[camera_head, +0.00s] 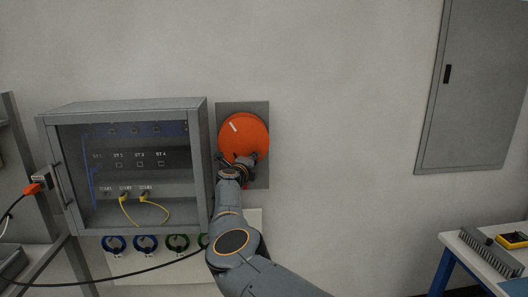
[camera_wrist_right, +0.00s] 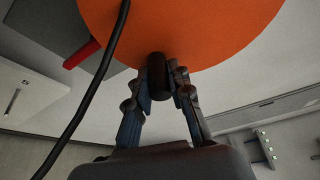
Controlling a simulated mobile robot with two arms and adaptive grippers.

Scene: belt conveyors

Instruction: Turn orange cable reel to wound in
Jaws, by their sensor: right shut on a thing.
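The orange cable reel (camera_head: 243,132) is a round disc on a grey plate (camera_head: 261,109) fixed to the wall. A small pale mark shows on its upper left. My right gripper (camera_head: 240,160) is at the lower part of the disc. In the right wrist view the reel (camera_wrist_right: 190,25) fills the top, and my right gripper (camera_wrist_right: 164,85) is shut on a dark cylindrical handle (camera_wrist_right: 156,72) at the disc's lower edge. A black cable (camera_wrist_right: 88,105) runs down across the disc on the left. My left gripper is not in view.
A grey cabinet (camera_head: 203,150) with a clear front and yellow cables stands close left of the reel. Coloured rings (camera_head: 146,243) hang below it. A grey wall panel (camera_head: 470,90) and a table (camera_head: 455,240) with a brush are at right. The wall between is clear.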

